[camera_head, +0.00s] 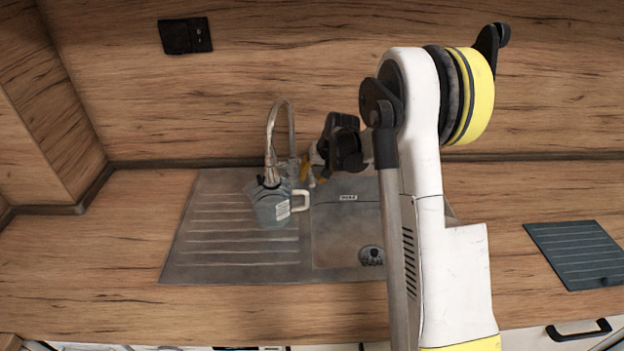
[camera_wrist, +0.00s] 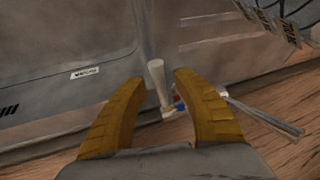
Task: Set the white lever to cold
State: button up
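The white lever (camera_wrist: 157,80) shows in the wrist view as a pale, slim stick rising from the tap base, with a small red and blue mark (camera_wrist: 179,104) near its foot. My gripper (camera_wrist: 160,80) is open, its two yellow fingers to either side of the lever; I cannot tell if either touches it. In the head view my gripper (camera_head: 312,172) is at the back of the sink beside the tap, partly hidden by my wrist. The tap's curved metal spout (camera_head: 272,128) rises just left of it. I cannot make out the lever in the head view.
A grey jug (camera_head: 269,207) with a white handle stands on the drainboard (camera_head: 215,245) under the spout. The sink basin (camera_head: 335,235) is to its right. A dark ribbed board (camera_head: 578,254) lies at the right. The wooden splashback (camera_head: 290,60) is close behind the tap.

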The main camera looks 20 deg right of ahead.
grip_shut()
jog(key=shift+r, duration=0.15)
jog(key=r+g+p, duration=0.1)
jog(key=g+y+p, duration=0.1)
jog(key=shift+w+r+g, duration=0.15)
jog(key=shift+r+g, duration=0.25)
jog(key=shift+w+d+r+m+g+y+p, duration=0.15)
jog(key=shift+r+g+y+p, duration=0.15)
jog(key=shift+g, duration=0.35)
jog(key=shift+w+r+m+g+y+p, duration=0.2)
jog(key=shift+r+g+y+p, duration=0.15)
jog(key=shift+g, duration=0.25)
jog(key=shift+w+d+r+m+g+y+p, duration=0.15)
jog(key=shift+r+g+y+p, duration=0.15)
jog(key=shift+g, duration=0.35)
